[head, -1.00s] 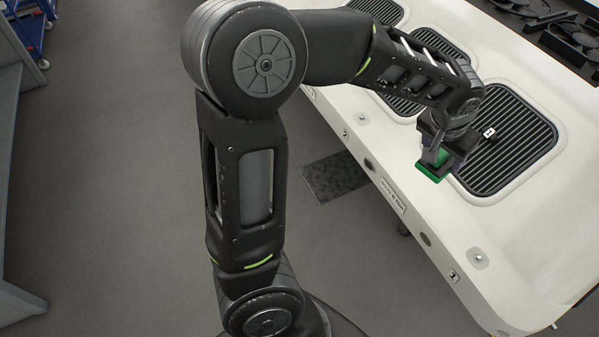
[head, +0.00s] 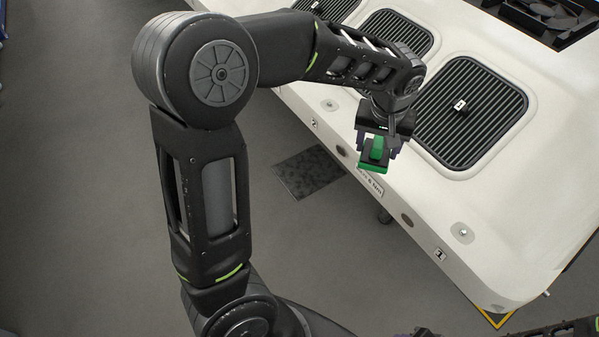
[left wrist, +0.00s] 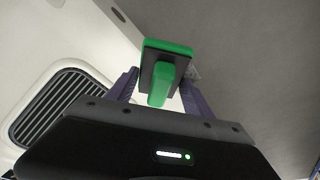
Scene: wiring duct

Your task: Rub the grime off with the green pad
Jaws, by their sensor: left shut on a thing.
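The green pad (head: 374,167) is a flat green block with a dark layer and a green grip on its back. My left gripper (head: 378,146) is shut on that grip, its purple fingers on either side. In the head view the pad overlaps the front edge of the white panel (head: 440,205); I cannot tell whether it touches. In the left wrist view the pad (left wrist: 168,47) sits between the fingers, with the panel edge and grey floor behind it. Its working face is hidden. I cannot make out grime on the visible panel. My right gripper is not in view.
Black ribbed grilles are set into the panel, the nearest (head: 470,112) just right of my gripper. Black fan units (head: 545,18) lie at the far right. Round fittings and number labels line the front edge. A dark floor plate (head: 310,172) lies below.

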